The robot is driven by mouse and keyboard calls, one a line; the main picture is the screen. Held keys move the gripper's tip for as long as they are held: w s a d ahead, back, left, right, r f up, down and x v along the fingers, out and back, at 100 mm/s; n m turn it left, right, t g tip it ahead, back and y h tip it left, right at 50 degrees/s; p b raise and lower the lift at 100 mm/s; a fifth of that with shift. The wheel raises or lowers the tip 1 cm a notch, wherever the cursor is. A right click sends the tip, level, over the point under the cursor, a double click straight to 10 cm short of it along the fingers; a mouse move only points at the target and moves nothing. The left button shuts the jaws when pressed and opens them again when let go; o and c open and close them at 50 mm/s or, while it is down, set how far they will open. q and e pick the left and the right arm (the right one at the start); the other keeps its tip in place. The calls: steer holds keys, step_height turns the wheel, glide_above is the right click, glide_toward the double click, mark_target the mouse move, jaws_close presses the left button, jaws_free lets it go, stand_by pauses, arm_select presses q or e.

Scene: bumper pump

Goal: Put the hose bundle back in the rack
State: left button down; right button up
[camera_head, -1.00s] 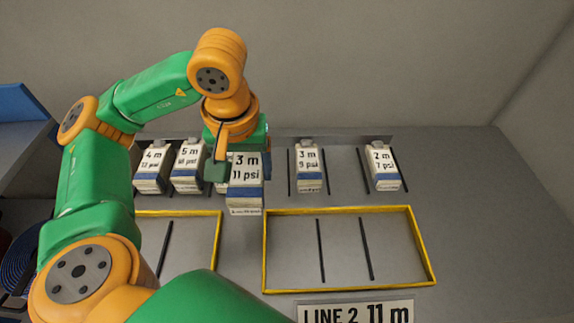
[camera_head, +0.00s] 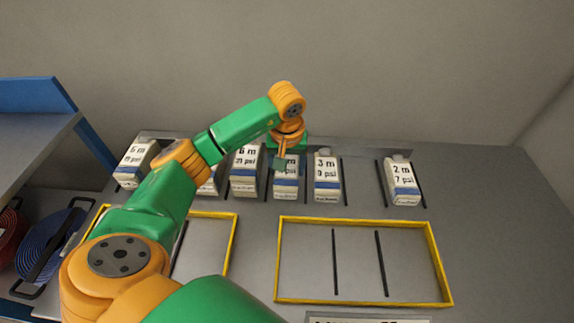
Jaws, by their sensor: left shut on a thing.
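My left gripper (camera_head: 284,163) is shut on a white hose bundle (camera_head: 287,186) with a blue band and a printed label. The gripper covers the top of the label. The held bundle is upright in the row of the rack (camera_head: 365,160) at the back of the table. My right gripper is not in view.
A 2 m bundle (camera_head: 403,182) stands farther right, with an empty gap before it. Yellow-framed trays (camera_head: 365,218) lie in front, empty where visible. A blue hose coil (camera_head: 45,248) is at left.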

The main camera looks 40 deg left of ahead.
mark_target(287, 172)
arm_select(q)
steer(key=shift+f, duration=0.1)
jaws_free()
steer(key=shift+r, duration=0.65)
step_height(287, 172, up, 11)
steer(key=s+p, duration=0.1)
steer(key=shift+s+d, duration=0.15)
steer(key=shift+d, duration=0.3)
steer(key=shift+f, duration=0.1)
